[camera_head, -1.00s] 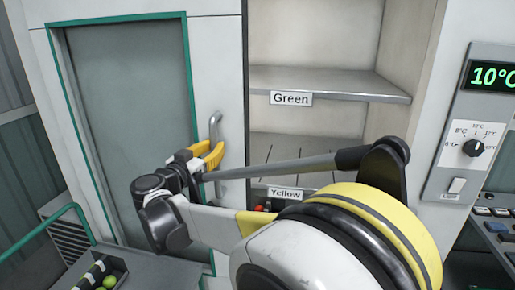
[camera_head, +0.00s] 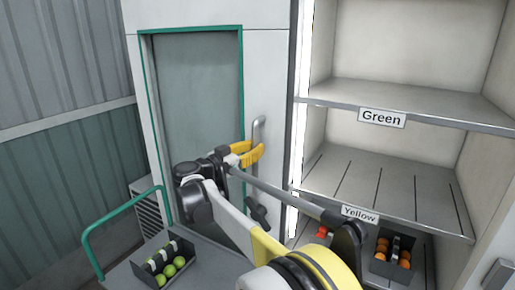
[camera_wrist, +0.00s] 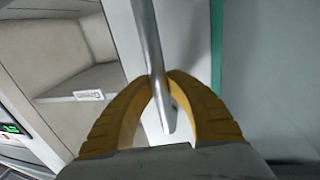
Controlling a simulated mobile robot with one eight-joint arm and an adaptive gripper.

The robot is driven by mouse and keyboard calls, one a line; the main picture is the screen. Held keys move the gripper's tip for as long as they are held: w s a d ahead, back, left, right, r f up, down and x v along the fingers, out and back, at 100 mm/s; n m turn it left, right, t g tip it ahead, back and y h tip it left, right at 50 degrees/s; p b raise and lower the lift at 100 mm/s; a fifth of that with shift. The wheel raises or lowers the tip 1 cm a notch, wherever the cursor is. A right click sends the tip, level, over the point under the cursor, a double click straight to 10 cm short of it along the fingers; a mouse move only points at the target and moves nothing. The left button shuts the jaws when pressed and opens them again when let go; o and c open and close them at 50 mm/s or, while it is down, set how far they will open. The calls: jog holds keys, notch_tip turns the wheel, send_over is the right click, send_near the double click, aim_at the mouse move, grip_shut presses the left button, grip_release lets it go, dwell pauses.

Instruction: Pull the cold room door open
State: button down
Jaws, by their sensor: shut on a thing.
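The cold room door (camera_head: 196,100) is a grey-green panel edged in green, at the left of the head view. Its upright metal bar handle (camera_head: 258,132) is on the white strip right of the green edging. My gripper (camera_head: 252,155) has its yellow fingers shut on the handle. In the wrist view the bar (camera_wrist: 150,40) passes between the fingertips (camera_wrist: 162,82), and its lower end shows between the fingers. The green edging (camera_wrist: 216,45) is close to the right finger there. I cannot tell whether the door is ajar.
Open shelves labelled Green (camera_head: 382,118) and Yellow (camera_head: 360,214) stand right of the handle. Crates of orange tomatoes (camera_head: 403,253) are below. A crate of green tomatoes (camera_head: 172,270) and a green rail (camera_head: 120,215) are at lower left.

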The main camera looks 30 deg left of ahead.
jog(key=c, duration=1.3)
grip_release()
jog(key=shift+s, duration=0.15)
jog(key=s+a, duration=0.2)
jog(key=s, duration=0.9)
jog(key=shift+s+a, duration=0.15)
jog(key=shift+s, duration=0.15)
